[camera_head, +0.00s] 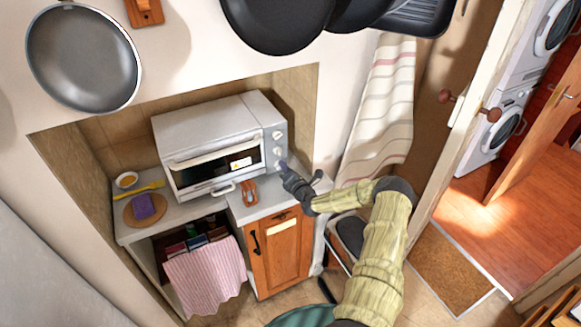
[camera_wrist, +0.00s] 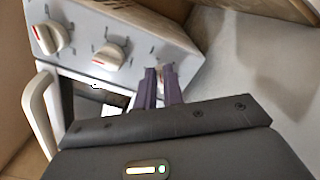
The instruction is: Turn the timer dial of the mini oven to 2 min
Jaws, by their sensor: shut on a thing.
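The white mini oven (camera_head: 208,139) stands on the counter in the niche. Its control panel on the right carries a column of dials. The upper dial (camera_wrist: 47,38) and the middle dial (camera_wrist: 110,55) are white with red marks and clear of my gripper. My gripper (camera_head: 283,168) is at the lower part of the panel. In the wrist view its purple fingers (camera_wrist: 162,84) are closed around the lowest dial (camera_wrist: 161,72), which they mostly hide. I cannot read that dial's pointer or the markings, nor tell its setting.
A red-brown utensil (camera_head: 249,192) lies on the counter before the oven. A purple sponge (camera_head: 145,206) on a round board and a small bowl (camera_head: 126,180) are at the left. Pans (camera_head: 277,22) hang above. A striped towel (camera_head: 385,105) hangs right of the niche.

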